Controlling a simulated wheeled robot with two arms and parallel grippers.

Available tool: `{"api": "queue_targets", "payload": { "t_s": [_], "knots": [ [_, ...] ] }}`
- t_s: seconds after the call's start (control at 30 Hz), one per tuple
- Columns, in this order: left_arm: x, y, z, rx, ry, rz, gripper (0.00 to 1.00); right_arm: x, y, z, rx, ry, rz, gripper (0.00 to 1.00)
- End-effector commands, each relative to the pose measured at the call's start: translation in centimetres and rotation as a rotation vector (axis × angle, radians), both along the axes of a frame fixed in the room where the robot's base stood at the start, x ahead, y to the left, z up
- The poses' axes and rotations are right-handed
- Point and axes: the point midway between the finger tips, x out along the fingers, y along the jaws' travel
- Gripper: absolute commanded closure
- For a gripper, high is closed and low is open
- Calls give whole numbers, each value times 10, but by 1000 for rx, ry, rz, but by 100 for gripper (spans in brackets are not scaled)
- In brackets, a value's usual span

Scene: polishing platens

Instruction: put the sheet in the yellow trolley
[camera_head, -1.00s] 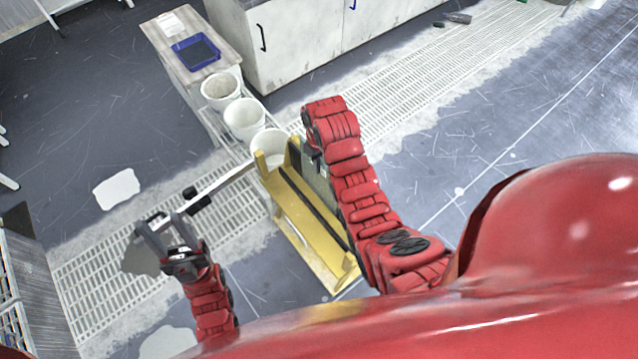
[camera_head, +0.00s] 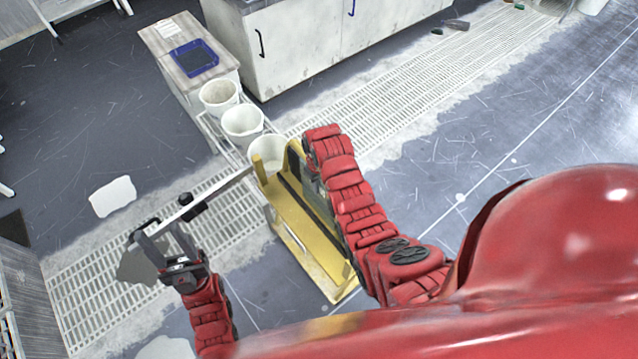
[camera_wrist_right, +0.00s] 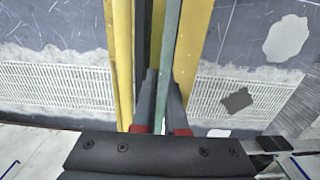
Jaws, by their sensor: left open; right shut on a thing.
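The yellow trolley (camera_head: 298,228) stands on the floor in the middle of the head view, its silver handle bar (camera_head: 225,187) reaching left. The thin grey-green sheet (camera_head: 316,192) stands upright at the trolley's right side, partly hidden by my right arm. In the right wrist view the sheet (camera_wrist_right: 170,45) is edge-on between yellow trolley parts. My right gripper (camera_wrist_right: 162,88) is shut on it; in the head view the arm hides these fingers. I cannot tell whether the sheet's lower edge touches the trolley. My left gripper (camera_head: 160,238) is open by the handle's outer end.
Several white buckets (camera_head: 242,122) stand in a row behind the trolley. A bench with a blue tray (camera_head: 194,58) is beyond them, beside a white cabinet (camera_head: 305,45). A grey rack (camera_head: 30,295) is at the lower left. The floor right of the trolley is clear.

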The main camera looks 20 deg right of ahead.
Motion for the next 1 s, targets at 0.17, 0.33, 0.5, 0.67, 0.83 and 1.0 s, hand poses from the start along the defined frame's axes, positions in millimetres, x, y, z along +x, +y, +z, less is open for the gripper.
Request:
{"api": "queue_targets", "payload": {
  "t_s": [0.17, 0.33, 0.5, 0.67, 0.83, 1.0],
  "knots": [
    [0, 0, 0, 0, 0, 0, 50, 1, 0, 0, 0, -4, 0, 100],
    [0, 0, -3, 0, 0, 0, 50, 1, 0, -3, 0, -3, 0, 100],
    [0, 0, -2, 0, 0, 0, 50, 1, 0, -3, 0, -2, 0, 63],
    [0, 0, -2, 0, 0, 0, 50, 1, 0, -3, -1, -1, 0, 60],
    [0, 0, -1, 0, 0, 0, 50, 0, 0, -2, -1, -1, 0, 60],
    [0, 0, -3, 0, 0, 0, 50, 1, 0, 4, 0, -2, 0, 60]
  ]
}}
